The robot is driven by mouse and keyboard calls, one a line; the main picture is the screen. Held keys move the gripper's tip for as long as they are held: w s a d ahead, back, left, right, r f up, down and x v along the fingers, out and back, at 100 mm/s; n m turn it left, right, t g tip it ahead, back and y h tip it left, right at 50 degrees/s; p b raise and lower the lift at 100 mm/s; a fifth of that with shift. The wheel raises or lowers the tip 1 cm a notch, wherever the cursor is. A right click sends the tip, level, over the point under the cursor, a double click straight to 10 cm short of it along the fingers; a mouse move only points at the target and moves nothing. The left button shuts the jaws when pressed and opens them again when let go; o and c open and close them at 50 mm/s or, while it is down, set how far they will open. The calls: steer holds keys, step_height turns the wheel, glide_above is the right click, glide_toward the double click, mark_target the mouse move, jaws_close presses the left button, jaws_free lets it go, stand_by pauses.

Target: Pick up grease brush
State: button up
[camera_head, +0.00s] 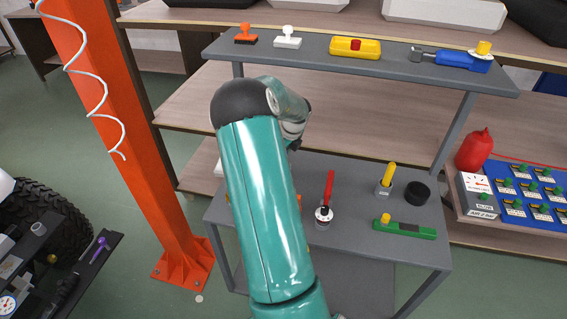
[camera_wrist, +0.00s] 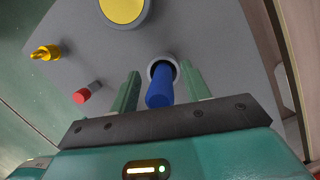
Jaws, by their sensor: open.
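In the wrist view, a blue handle (camera_wrist: 159,92) stands in a round grey holder with a dark inside (camera_wrist: 152,66) on a grey surface. It may be the grease brush, but its lower end is hidden in the holder. My gripper (camera_wrist: 160,70) is open, with one green finger on each side of the blue handle and a gap visible on both sides. In the head view my arm hides the gripper and the blue handle. A red-handled tool (camera_head: 328,188) and a yellow-handled tool (camera_head: 389,175) stand upright on the grey cart (camera_head: 355,225) there.
In the wrist view a yellow disc (camera_wrist: 122,10), a red-tipped cylinder (camera_wrist: 82,96) and a yellow fitting (camera_wrist: 45,52) are nearby. In the head view, a black puck (camera_head: 417,193) and a green bar (camera_head: 408,229) lie at the cart's right, below a raised shelf (camera_head: 330,62). An orange post (camera_head: 130,130) stands left.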

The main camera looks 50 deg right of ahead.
jaws_close()
stand_by(0.3)
